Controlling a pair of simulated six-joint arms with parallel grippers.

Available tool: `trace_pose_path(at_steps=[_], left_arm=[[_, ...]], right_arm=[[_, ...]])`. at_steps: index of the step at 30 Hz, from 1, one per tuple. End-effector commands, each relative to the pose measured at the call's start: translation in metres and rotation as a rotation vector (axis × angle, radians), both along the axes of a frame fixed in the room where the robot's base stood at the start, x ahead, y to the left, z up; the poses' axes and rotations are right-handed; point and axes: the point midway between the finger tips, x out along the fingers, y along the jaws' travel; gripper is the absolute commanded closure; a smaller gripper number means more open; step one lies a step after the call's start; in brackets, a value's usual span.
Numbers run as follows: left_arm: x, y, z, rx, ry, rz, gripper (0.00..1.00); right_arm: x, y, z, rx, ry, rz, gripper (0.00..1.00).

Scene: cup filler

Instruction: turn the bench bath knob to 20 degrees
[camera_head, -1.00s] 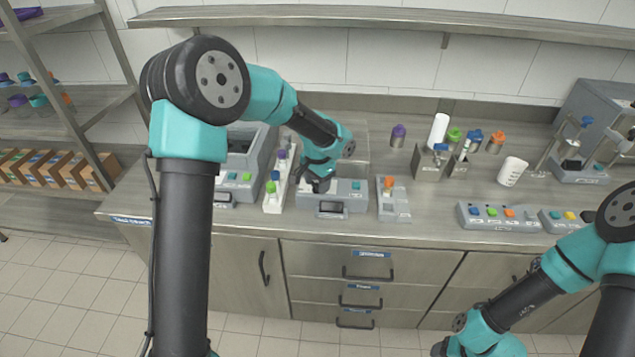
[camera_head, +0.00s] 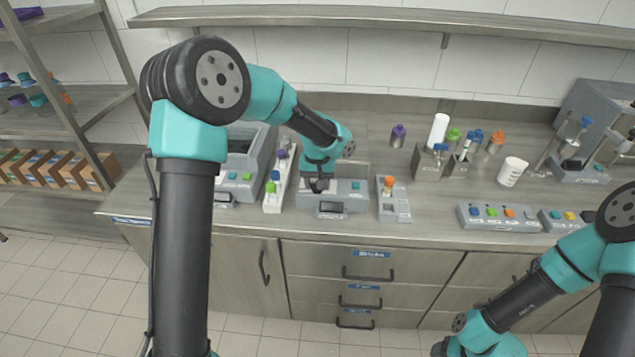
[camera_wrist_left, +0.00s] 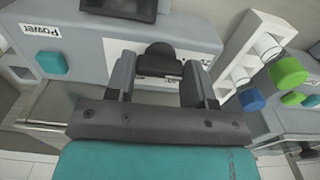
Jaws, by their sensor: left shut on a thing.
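The bench bath (camera_head: 342,196) is a grey box on the worktop with a dark display (camera_head: 331,207) on its front and a teal power button (camera_head: 355,185). In the left wrist view its panel (camera_wrist_left: 90,42) shows the word "Power" beside the teal button (camera_wrist_left: 52,63). The black bath knob (camera_wrist_left: 160,62) sits between the fingers of my left gripper (camera_wrist_left: 162,78), which is shut on it from above. In the head view my left gripper (camera_head: 319,184) is over the bath's left part. The knob's pointer and scale are mostly hidden by the gripper. My right gripper is out of view.
A white rack with coloured caps (camera_head: 274,200) stands close left of the bath. A small grey unit with an orange top (camera_head: 394,208) stands to its right. A white cup (camera_head: 512,172) and a button box (camera_head: 498,216) are farther right, with bare worktop between.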

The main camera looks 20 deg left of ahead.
Motion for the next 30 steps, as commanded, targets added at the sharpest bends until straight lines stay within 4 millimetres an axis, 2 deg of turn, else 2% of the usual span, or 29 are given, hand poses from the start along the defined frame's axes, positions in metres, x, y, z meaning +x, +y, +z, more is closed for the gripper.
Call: trace_pose_path(at_steps=[13,14,21,30], left_arm=[[-0.0001,-0.0001,0.0,0.0,0.0,0.016,0.75],[-0.0001,-0.0001,0.0,0.0,0.0,0.016,0.5],[0.0,0.0,0.0,0.0,0.0,0.015,0.27],[0.0001,0.0,0.0011,0.0,0.0,0.015,0.26]], right_arm=[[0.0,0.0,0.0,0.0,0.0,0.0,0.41],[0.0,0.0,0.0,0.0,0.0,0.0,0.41],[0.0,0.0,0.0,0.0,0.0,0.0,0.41],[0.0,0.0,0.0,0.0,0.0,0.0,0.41]])
